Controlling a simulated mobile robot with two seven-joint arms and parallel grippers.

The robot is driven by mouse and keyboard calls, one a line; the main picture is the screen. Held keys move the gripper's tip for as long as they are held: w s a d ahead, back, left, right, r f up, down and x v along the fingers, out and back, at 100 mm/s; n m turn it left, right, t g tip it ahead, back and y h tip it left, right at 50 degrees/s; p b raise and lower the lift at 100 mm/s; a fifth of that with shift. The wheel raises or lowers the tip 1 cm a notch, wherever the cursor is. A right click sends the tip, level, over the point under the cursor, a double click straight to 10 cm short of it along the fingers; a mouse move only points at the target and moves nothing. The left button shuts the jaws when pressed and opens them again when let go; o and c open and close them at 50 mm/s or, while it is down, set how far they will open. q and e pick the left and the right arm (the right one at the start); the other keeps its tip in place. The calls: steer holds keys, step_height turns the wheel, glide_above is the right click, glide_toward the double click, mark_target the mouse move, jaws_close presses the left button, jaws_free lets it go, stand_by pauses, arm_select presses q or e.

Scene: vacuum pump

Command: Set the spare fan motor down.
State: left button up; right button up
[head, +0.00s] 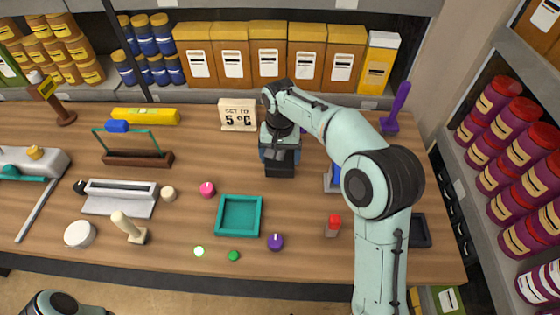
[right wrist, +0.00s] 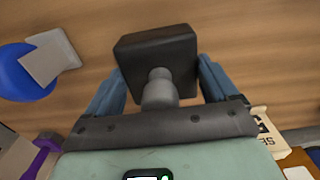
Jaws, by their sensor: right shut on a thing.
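The spare fan motor, a black block with a grey shaft (right wrist: 158,62), sits between the two blue fingers of my right gripper (right wrist: 160,92) in the right wrist view. In the head view the motor (head: 281,169) shows as a dark block below my right gripper (head: 279,153), over the middle of the wooden table (head: 310,210). My right gripper is shut on it and points down. I cannot tell whether the motor touches the tabletop. My left gripper is not in view.
A teal tray (head: 239,231) stands in front of the motor, left of it. A pink knob (head: 207,189) lies to the left, and a "SET TO 5°C" sign (head: 238,115) stands behind. A red-capped item (head: 333,225) is at front right. Bare wood lies around the motor.

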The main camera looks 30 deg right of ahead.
mark_target(280, 158)
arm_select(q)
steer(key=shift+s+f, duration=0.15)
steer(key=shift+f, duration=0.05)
arm_select(e)
steer(key=shift+f, duration=1.25)
steer(key=shift+f, duration=0.1)
steer(key=o, duration=1.4)
steer(key=shift+f, duration=0.15)
step_height(280, 158, up, 12)
steer(key=shift+r+p, duration=0.2)
steer(key=shift+p, duration=0.8)
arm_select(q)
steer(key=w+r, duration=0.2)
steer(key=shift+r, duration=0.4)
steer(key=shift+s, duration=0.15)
arm_select(e)
steer(key=shift+s+f, duration=0.1)
